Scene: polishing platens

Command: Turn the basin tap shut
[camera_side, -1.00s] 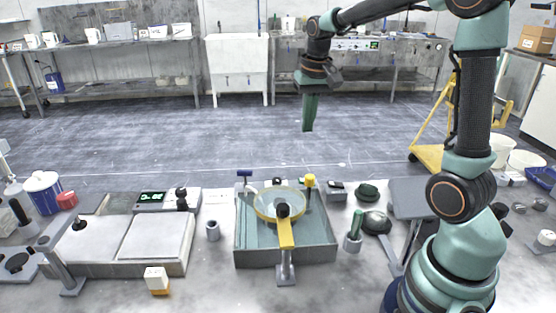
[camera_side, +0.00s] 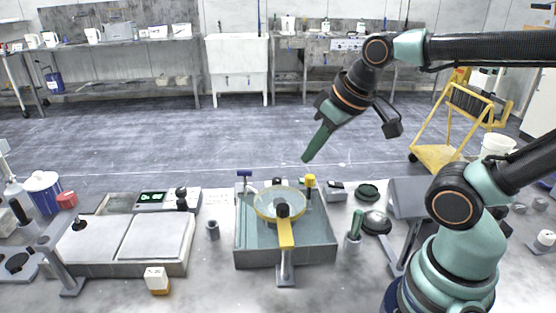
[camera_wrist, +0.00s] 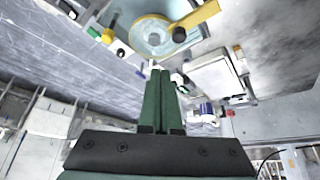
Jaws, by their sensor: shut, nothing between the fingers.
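The grey basin (camera_side: 247,258) stands at the centre of the bench in the side view, with a round yellow-rimmed platen (camera_side: 262,214) in it. A blue T-shaped handle (camera_side: 244,174), which looks like the tap, stands on a post at its back left corner; its turn position is too small to tell. A yellow-topped post (camera_side: 310,182) is at the back right. My gripper (camera_side: 306,158) is shut and empty, tilted with its green fingertips down-left, above and apart from the basin's back edge. The wrist view shows the fingers (camera_wrist: 159,72) together, with the platen (camera_wrist: 150,36) beyond.
A yellow arm with a black knob (camera_side: 285,232) reaches over the basin's front. A green-handled tool in a grey cup (camera_side: 355,232) stands to the right. A two-plate unit (camera_side: 155,240) and a small cup (camera_side: 213,230) are to the left. Space above the basin is clear.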

